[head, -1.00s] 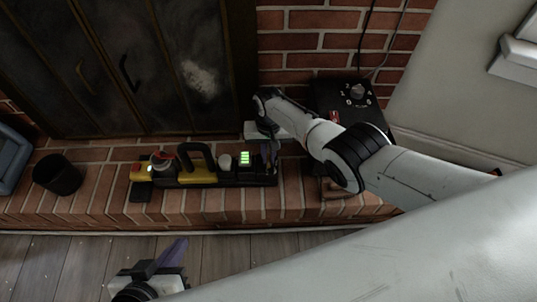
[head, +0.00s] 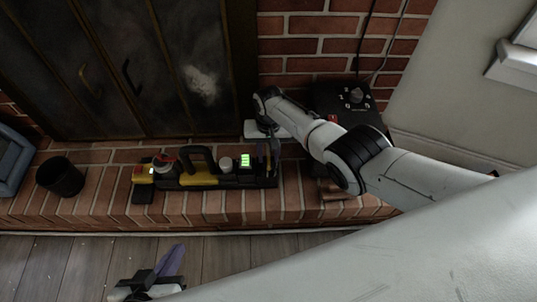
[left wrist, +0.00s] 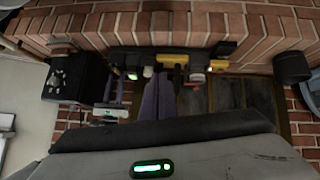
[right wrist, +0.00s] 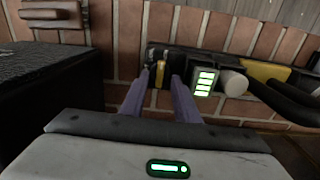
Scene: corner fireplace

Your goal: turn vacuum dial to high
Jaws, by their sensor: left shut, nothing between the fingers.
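A long black-and-yellow device (head: 198,180) with a loop handle, a pale round knob (head: 226,163) and green lit bars lies on the brick hearth. A black box (head: 330,97) with a grey dial (head: 356,95) ringed by white marks stands at the back right, partly behind my right arm. I cannot tell for certain which is the vacuum. My right gripper (head: 269,152) is at the device's right end. In the right wrist view its fingers (right wrist: 162,82) stand apart around a yellow-striped black part (right wrist: 158,72); contact is unclear. My left gripper (head: 172,262) is shut and empty, low over the floor.
A dark cup (head: 60,177) and a blue-grey object (head: 12,160) stand at the left of the hearth (head: 100,205). Dark cabinet-like doors (head: 130,70) are behind. Cables hang on the brick wall above the box. The wooden floor in front looks clear.

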